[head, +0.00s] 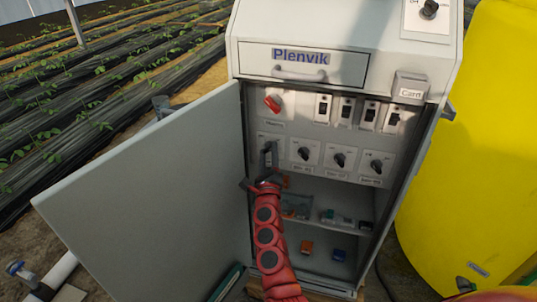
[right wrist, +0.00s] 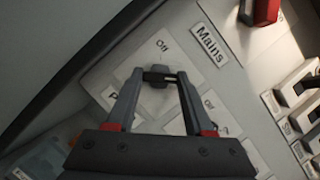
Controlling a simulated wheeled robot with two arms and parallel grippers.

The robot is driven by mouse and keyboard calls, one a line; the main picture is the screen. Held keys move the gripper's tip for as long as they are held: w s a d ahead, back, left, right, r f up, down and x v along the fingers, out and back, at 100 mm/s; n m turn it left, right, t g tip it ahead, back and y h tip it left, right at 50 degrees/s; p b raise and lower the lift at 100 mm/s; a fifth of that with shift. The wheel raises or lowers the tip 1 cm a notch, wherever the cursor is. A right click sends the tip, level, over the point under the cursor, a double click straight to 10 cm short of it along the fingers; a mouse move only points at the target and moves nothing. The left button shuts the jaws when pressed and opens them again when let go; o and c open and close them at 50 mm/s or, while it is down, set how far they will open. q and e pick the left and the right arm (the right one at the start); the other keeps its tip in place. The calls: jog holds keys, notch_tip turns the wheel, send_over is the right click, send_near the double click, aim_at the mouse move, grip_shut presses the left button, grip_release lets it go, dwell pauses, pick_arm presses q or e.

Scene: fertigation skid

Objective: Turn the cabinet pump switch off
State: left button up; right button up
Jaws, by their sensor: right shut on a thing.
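The cabinet (head: 236,60) stands with its door (head: 150,190) swung open to the left. My right gripper (head: 268,150) reaches the leftmost place in the lower switch row. In the right wrist view, its fingers (right wrist: 160,78) are shut on a dark rotary knob (right wrist: 159,83) on a pale plate (right wrist: 132,72). An "Off" mark shows just above the knob, and a label starting with "P" is partly hidden by a finger. I take this knob as the pump switch. Which mark it points to, I cannot tell. My left gripper is out of view.
A red mains switch (head: 272,103) sits just above, also close in the right wrist view (right wrist: 262,10). Several rocker switches (head: 346,108) and more rotary knobs (head: 339,160) are to the right. A yellow tank (head: 475,150) stands right of the cabinet.

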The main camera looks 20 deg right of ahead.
jog(key=shift+r+n+y+p, duration=0.15)
jog(key=shift+n+y+p, duration=0.15)
jog(key=shift+n+p, duration=0.35)
grip_shut()
jog(key=n+g+p, duration=0.1)
jog(key=n+p, duration=0.3)
jog(key=p, duration=0.4)
jog(key=r+n+g+y+p, duration=0.1)
jog(key=n+g+p, duration=0.1)
jog(key=n+p, duration=0.3)
jog(key=n+g+y+p, duration=0.1)
jog(key=n+p, duration=0.3)
jog(key=p, duration=0.9)
jog(key=shift+r+g, duration=0.2)
jog(key=shift+g, duration=0.2)
jog(key=shift+f+n+p, duration=0.15)
jog(key=shift+n+p, duration=0.15)
jog(key=shift+n, duration=0.05)
jog(key=shift+a+f+n+g+p, duration=0.15)
jog(key=shift+n+g+p, duration=0.45)
jog(key=shift+n+p, duration=0.7)
jog(key=shift+h+p, duration=0.3)
jog(key=shift+p, duration=0.05)
jog(key=o, duration=1.3)
grip_release()
jog(key=shift+f, duration=0.1)
jog(key=shift+s, duration=0.1)
